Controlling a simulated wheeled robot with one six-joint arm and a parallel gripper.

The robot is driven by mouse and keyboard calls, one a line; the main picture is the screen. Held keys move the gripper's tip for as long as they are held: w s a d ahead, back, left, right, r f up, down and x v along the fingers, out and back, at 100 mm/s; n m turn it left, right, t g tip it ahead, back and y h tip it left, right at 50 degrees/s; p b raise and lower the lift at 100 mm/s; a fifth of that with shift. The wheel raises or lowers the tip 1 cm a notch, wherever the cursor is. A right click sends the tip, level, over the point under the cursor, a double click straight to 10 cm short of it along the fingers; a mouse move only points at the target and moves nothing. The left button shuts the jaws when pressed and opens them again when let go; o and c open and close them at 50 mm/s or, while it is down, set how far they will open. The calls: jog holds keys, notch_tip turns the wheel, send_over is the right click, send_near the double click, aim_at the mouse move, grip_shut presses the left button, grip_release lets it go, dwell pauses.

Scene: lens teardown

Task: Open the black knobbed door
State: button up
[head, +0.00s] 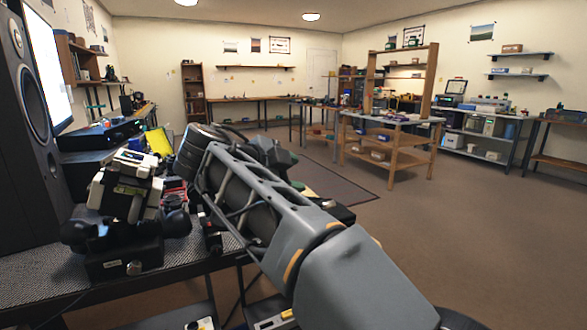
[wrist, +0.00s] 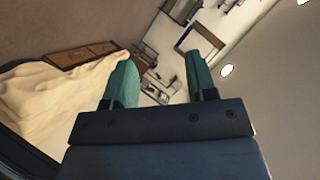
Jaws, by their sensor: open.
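A black box (head: 125,262) with a small round silver knob on its front stands on the bench at the lower left of the head view, under a device with white and dark parts. I cannot tell whether its front is a door; it looks closed. No other black knobbed door is clear in either view. My gripper (wrist: 161,62) shows in the wrist view with two green fingers spread apart and nothing between them. In the head view my arm crosses the middle and mostly hides the gripper, which is apart from the knob.
A black speaker (head: 30,120) and a bright monitor (head: 48,65) stand at the left. A wooden shelf bench (head: 395,150) stands across the room, with open brown floor (head: 470,240) at the right. The wrist view is tilted, showing cream cloth (wrist: 50,100) and wooden drawers (wrist: 80,55).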

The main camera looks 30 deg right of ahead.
jog(key=shift+s+a+r, duration=0.25)
jog(key=shift+s+r, duration=0.05)
jog(key=shift+s, duration=0.35)
jog(key=shift+s+a+r, duration=0.2)
jog(key=shift+s+r, duration=0.1)
jog(key=shift+s, duration=0.35)
